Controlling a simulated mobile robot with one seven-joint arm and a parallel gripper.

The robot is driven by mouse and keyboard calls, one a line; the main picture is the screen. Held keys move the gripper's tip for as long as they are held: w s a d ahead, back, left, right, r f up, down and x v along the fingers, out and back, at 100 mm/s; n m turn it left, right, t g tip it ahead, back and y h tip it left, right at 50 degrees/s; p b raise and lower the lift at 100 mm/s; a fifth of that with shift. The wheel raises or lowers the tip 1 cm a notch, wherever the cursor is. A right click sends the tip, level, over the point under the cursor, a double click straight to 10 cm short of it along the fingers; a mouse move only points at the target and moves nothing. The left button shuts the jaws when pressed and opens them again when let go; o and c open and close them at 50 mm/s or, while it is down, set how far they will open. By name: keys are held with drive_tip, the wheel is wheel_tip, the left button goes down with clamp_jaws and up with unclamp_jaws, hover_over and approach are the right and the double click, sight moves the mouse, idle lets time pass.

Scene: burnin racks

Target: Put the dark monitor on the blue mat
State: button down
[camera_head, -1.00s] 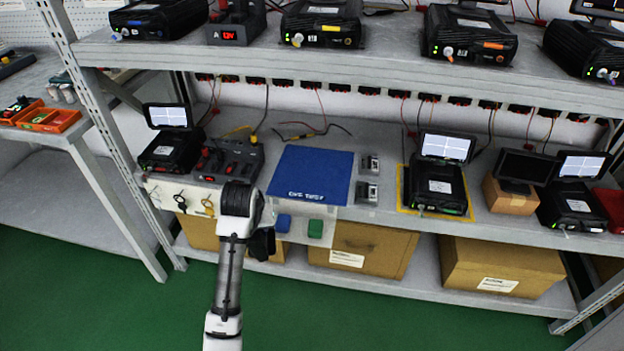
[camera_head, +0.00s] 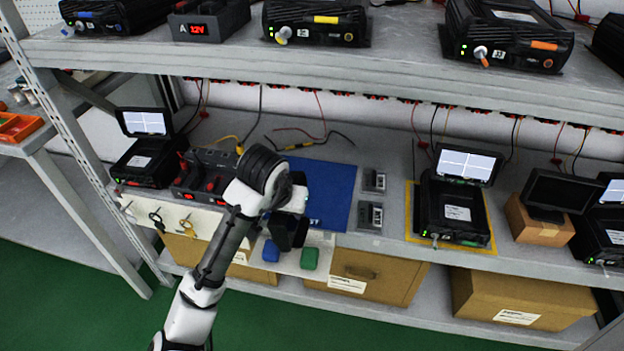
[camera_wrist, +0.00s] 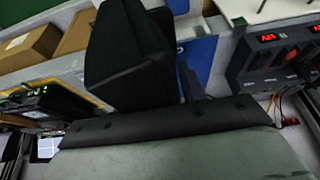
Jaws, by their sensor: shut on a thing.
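The dark monitor (camera_head: 562,195), a small black screen, stands on a small cardboard box (camera_head: 538,224) at the right of the middle shelf. The blue mat (camera_head: 334,188) lies flat mid-shelf, its left and front parts covered by my arm. My gripper (camera_head: 287,232) is black and in front of the mat's near edge, well left of the monitor. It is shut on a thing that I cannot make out. The wrist view shows the black gripper parts (camera_wrist: 128,55) close up, with part of the blue mat (camera_wrist: 198,60) behind.
Left of the mat are a red-lit power unit (camera_head: 204,178) and a black device with a lit screen (camera_head: 147,155). Two small grey modules (camera_head: 372,200) sit right of the mat. The upper shelf (camera_head: 330,68) hangs above.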

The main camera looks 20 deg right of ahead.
drive_tip(key=shift+w+d+f+b, duration=0.15)
drive_tip(key=shift+w+d+f, duration=0.4)
drive_tip(key=shift+w+d, duration=1.6)
drive_tip(key=shift+w+d+f+b, duration=0.1)
drive_tip(key=shift+w+d+f, duration=0.45)
drive_tip(key=shift+w+d, duration=1.55)
drive_tip(key=shift+w+d+f+b, duration=0.15)
drive_tip(key=shift+w+d+f, duration=0.6)
drive_tip(key=shift+w, duration=2.6)
drive_tip(key=shift+d+r, duration=0.1)
drive_tip(key=shift+d, duration=0.05)
drive_tip(key=c, duration=0.8)
unclamp_jaws()
drive_tip(key=shift+c, duration=0.2)
drive_tip(key=v, duration=0.7)
drive_tip(key=shift+r, duration=0.35)
